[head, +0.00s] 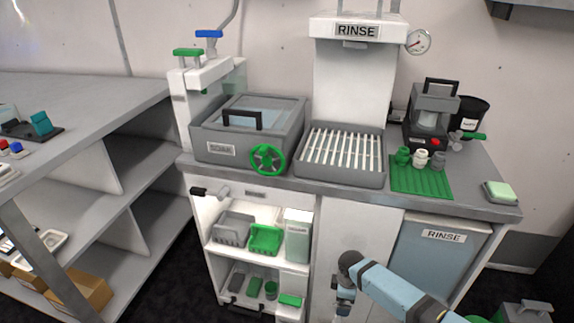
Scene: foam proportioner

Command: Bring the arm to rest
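One of my arms, light blue with a dark joint, comes in from the lower right. It is my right arm, and its gripper (343,308) hangs low in front of the white cabinet front, below the counter edge. The gripper is small and seen from above, so whether its fingers are apart does not show. I see nothing held in it. My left arm and gripper are out of view.
The counter holds a grey foam tank (205,147) with a green handwheel (267,159), a slatted rinse basin (341,181), a green mat (407,181) with small fittings, and a sponge (500,192). Below are open shelves (225,252) and a blue RINSE bin (436,262). A grey bench (90,95) stands left.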

